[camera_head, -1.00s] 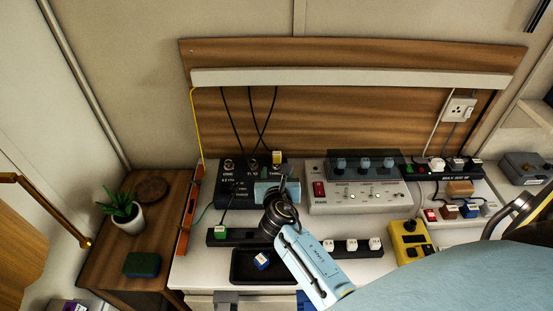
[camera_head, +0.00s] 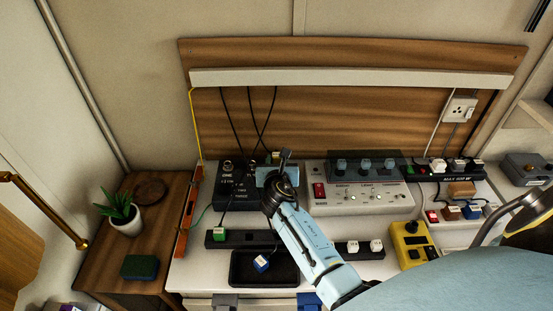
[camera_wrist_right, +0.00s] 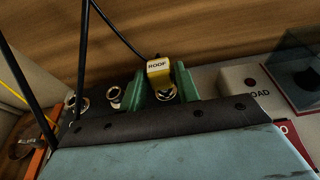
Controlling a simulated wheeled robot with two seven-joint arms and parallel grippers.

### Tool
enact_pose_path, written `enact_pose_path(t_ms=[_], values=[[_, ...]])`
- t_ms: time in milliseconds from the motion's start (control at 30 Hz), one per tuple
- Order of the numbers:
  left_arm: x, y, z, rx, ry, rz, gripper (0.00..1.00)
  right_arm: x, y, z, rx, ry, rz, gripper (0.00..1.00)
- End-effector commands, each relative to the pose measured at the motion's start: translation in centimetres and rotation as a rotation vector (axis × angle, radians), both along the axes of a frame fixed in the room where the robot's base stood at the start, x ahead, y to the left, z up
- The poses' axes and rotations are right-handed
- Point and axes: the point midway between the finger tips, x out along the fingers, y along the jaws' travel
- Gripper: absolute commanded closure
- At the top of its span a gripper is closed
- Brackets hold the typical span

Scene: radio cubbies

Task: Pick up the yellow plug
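The yellow plug (camera_wrist_right: 158,72), labelled "ROOF", stands upright at a socket on the black panel (camera_head: 230,190) at the back left of the bench. In the right wrist view it is between the two green fingertips of my right gripper (camera_wrist_right: 164,84). The fingers are apart on either side of it, and a gap shows at their bases. In the head view my right gripper (camera_head: 276,160) is over the panel's right part and hides most of the plug. My left gripper is not in view.
A grey control box (camera_head: 355,198) with a red switch stands right of the panel. Black cables (camera_head: 230,120) hang behind. An orange level (camera_head: 189,210) is at left.

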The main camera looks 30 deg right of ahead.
Motion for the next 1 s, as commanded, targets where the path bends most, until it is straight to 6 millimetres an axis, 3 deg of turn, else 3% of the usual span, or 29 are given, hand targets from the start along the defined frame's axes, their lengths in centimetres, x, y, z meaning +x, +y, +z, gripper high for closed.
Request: enact_pose_path(t_ms=[33, 200, 467, 567, 800, 1000], values=[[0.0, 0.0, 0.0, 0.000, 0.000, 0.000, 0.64, 0.0, 0.0, 0.0, 0.000, 0.000, 0.000, 0.75], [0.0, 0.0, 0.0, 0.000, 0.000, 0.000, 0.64, 0.0, 0.0, 0.0, 0.000, 0.000, 0.000, 0.97], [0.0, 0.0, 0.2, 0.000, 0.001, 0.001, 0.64, 0.0, 0.0, 0.4, -0.001, -0.001, 0.000, 0.97], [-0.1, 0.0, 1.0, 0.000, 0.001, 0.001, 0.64, 0.0, 0.0, 1.6, -0.002, -0.003, 0.000, 0.97], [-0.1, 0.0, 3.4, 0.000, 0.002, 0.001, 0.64, 0.0, 0.0, 6.6, -0.002, -0.003, 0.000, 0.97], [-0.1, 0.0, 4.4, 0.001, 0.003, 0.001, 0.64, 0.0, 0.0, 9.3, -0.001, -0.002, 0.000, 0.97]])
